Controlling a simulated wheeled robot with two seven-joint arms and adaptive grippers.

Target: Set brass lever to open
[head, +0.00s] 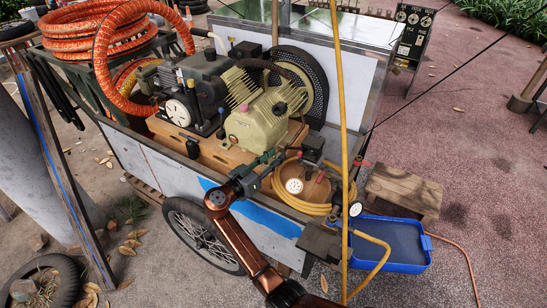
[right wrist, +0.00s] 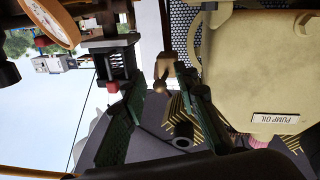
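In the right wrist view, a small brass-brown lever (right wrist: 163,72) with a rounded end shows between the fingertips of my right gripper (right wrist: 155,88). The two green fingers stand apart, with a visible gap to the lever. In the head view my right gripper (head: 268,160) is at the cart's front side, beside the cream pump. The lever is too small to make out clearly there, and I cannot tell its exact setting. My left gripper is not in view.
The cream pump (head: 258,125) stands close by on the wooden deck. A coiled yellow hose (head: 291,200) and gauge (head: 294,186) lie right of the gripper. A blue tray (head: 395,245) is below right.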

